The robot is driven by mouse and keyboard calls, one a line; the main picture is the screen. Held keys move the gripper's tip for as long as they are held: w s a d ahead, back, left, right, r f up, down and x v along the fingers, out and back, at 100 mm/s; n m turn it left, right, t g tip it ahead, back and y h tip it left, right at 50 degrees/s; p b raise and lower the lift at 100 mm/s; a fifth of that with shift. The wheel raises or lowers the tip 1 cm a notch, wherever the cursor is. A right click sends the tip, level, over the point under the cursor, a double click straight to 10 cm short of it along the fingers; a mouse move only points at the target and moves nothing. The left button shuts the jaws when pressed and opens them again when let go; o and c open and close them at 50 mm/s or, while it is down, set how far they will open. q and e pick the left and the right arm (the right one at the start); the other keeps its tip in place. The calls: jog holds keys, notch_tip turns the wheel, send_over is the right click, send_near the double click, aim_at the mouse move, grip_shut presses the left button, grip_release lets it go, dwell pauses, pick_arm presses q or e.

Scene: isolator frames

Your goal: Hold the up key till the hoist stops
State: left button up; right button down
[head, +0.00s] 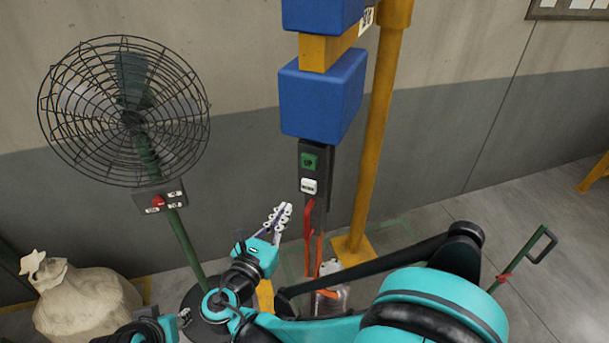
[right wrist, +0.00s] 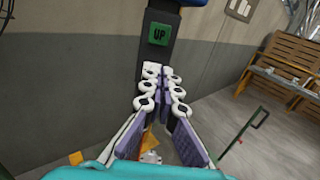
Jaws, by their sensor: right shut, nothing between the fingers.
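The dark control box (head: 325,175) hangs under a blue hoist block (head: 320,97). Its green up key (head: 309,161) is at the top, with a white key (head: 309,186) below it. The up key also shows in the right wrist view (right wrist: 158,34), labelled UP. My right gripper (head: 284,210) is shut and empty, below and left of the keys in the head view, apart from the up key. In the right wrist view its fingertips (right wrist: 161,72) lie just under the up key and cover the lower part of the box.
A caged fan (head: 125,112) stands at left, with a small switch panel (head: 160,200). A tied sack (head: 85,300) sits at lower left. A yellow post (head: 377,130) rises just right of the hoist. A wooden bench (right wrist: 290,65) stands right in the wrist view.

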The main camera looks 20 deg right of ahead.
aim_at(310, 169)
jog(key=b+x, duration=0.1)
jog(key=x, duration=1.3)
jog(key=shift+b, duration=0.3)
